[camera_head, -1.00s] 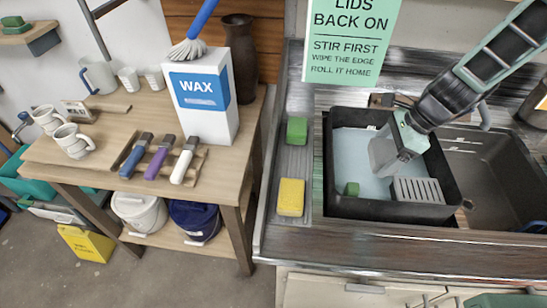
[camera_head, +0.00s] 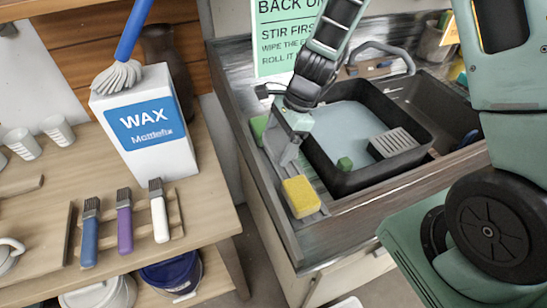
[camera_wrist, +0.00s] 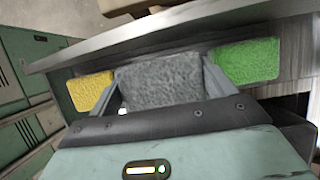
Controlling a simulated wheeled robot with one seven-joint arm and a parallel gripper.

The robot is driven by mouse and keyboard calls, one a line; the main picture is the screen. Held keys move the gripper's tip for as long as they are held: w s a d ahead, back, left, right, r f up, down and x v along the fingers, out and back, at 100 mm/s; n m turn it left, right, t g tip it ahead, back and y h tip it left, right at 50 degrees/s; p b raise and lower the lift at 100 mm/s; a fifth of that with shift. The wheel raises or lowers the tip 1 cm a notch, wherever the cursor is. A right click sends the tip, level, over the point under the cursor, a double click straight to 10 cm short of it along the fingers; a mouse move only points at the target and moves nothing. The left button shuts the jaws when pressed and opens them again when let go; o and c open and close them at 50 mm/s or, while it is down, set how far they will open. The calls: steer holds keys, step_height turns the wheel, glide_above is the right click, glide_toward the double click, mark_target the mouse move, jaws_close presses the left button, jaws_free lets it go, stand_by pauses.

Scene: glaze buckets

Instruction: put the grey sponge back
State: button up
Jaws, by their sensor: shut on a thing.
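My gripper (camera_head: 288,148) is shut on the grey sponge (camera_wrist: 160,82), which fills the gap between the fingers in the wrist view. In the head view the grey sponge (camera_head: 290,154) shows only partly below my gripper. It is at the narrow ledge left of the black tub, between the green sponge (camera_head: 258,127) and the yellow sponge (camera_head: 301,197). The wrist view shows the yellow sponge (camera_wrist: 90,94) left of it and the green sponge (camera_wrist: 245,60) right of it. I cannot tell whether the grey sponge touches the ledge.
The black tub (camera_head: 385,178) holds pale water, a small green block (camera_head: 345,164) and a grey slotted piece (camera_head: 393,142). At left, a wooden table (camera_head: 215,215) carries a wax box (camera_head: 150,130) and several brushes. A dark basin lies behind the tub.

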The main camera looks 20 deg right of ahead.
steer(key=shift+f, duration=2.7)
steer(key=shift+f, duration=0.15)
steer(key=o, duration=0.9)
steer(key=shift+r, duration=0.3)
steer(key=v, duration=1.1)
steer(key=s+a+r+n+h, duration=0.1)
steer(key=s+a+r+n, duration=0.2)
steer(key=s+n, duration=0.4)
steer(key=s+a+r+n+h, duration=0.1)
steer(key=s+a+r+n, duration=0.2)
steer(key=s+n, duration=0.4)
steer(key=s+a+r+n+h, duration=0.2)
steer(key=s+a+r+n, duration=0.2)
steer(key=s+n, duration=0.4)
steer(key=shift+a+n, duration=0.1)
steer(key=shift+n, duration=0.85)
steer(key=shift+a+n, duration=0.15)
steer(key=shift+n, duration=0.8)
